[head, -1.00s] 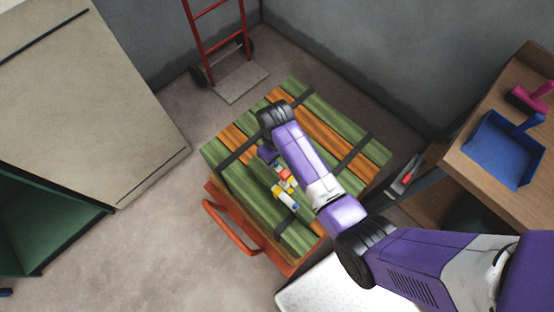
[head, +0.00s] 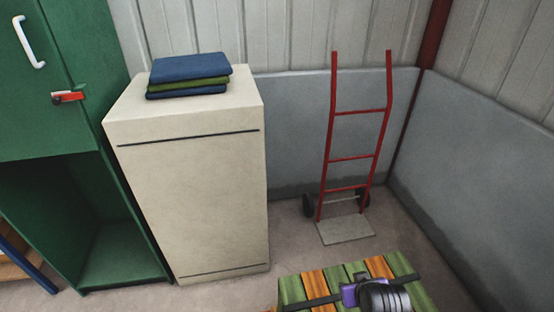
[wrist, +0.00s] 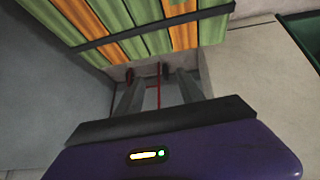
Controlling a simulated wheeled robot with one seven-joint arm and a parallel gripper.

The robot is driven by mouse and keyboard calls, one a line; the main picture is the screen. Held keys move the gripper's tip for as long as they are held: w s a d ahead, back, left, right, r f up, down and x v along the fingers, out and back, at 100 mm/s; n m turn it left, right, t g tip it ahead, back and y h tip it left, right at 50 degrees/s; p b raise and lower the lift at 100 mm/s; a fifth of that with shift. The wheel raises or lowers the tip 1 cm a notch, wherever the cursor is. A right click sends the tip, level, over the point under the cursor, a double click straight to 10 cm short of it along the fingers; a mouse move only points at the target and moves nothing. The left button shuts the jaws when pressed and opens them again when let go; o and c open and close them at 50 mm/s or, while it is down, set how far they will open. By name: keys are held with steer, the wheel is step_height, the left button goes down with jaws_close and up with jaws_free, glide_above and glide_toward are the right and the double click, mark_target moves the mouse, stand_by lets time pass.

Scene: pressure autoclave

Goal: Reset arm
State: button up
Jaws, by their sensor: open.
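My gripper (wrist: 157,88) shows in the wrist view with its two grey fingers apart and nothing between them. In the head view only a purple and black piece of my arm (head: 376,296) shows at the bottom edge, over the striped chest; the gripper's fingers cannot be made out there. The green and orange striped chest top (head: 408,284) stands at the bottom right of the head view. It also fills the top of the wrist view (wrist: 140,44), close to the fingers.
A red hand truck (head: 356,158) leans near the back corner. A beige cabinet (head: 195,205) with folded cloths (head: 190,74) on top stands left of it. A green cabinet (head: 70,140) is at the far left. Bare floor (head: 290,240) lies between the beige cabinet and the chest.

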steer(key=s+a+r+t+y, duration=0.1)
steer(key=s+r+t, duration=0.4)
steer(key=s+r, duration=0.65)
steer(key=s+r+t, duration=0.5)
steer(key=s+r, duration=0.3)
steer(key=s, duration=0.6)
steer(key=s+r+m+g, duration=0.1)
steer(key=s+r+g, duration=0.1)
steer(key=s, duration=1)
steer(key=shift+a+m, duration=0.3)
steer(key=shift+a, duration=0.15)
